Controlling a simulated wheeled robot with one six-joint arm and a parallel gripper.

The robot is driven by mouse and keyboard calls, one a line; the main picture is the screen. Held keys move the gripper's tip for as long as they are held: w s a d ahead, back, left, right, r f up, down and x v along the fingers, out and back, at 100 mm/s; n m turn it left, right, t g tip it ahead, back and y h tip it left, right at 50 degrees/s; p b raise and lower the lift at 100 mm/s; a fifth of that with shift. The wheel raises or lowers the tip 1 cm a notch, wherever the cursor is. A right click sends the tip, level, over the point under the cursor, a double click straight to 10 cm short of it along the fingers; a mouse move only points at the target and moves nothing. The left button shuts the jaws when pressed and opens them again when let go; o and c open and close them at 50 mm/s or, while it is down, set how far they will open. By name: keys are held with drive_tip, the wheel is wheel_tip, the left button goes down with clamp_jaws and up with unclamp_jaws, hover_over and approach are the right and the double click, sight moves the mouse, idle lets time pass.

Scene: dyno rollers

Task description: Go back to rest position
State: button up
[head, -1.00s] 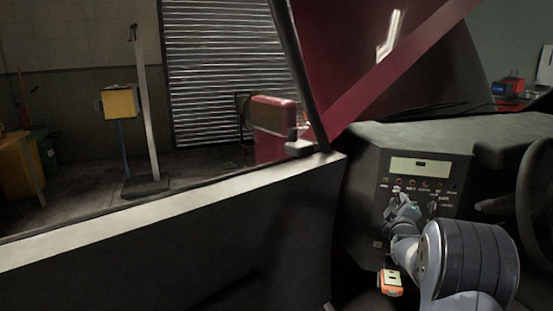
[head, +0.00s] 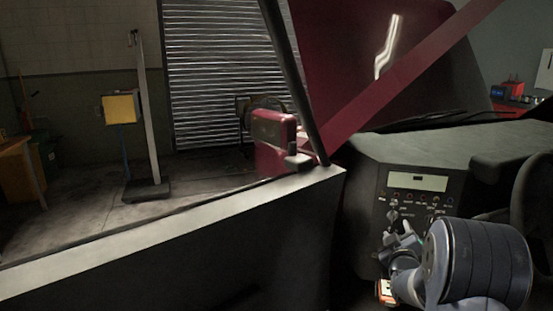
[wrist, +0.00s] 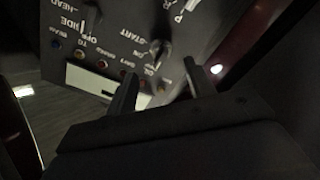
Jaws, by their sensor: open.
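My gripper (head: 403,236) is at the lower right of the head view, just in front of the control panel (head: 440,205) on the dashboard. In the wrist view the two dark fingers of my gripper (wrist: 160,88) stand apart with nothing between them. Beyond them is the panel (wrist: 120,60), upside down, with a START knob (wrist: 160,50), another knob at the top left and a row of small coloured buttons. The fingers appear clear of the knobs, though the exact gap is hard to judge.
The vehicle's door sill (head: 170,215) crosses the lower left. A steering wheel (head: 530,195) is at the right edge, close to my arm. A red mirror (head: 273,133) and dark pillar (head: 292,80) stand at the centre. Outside are a yellow box (head: 120,108) and open floor.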

drive_tip(key=shift+v, duration=0.95)
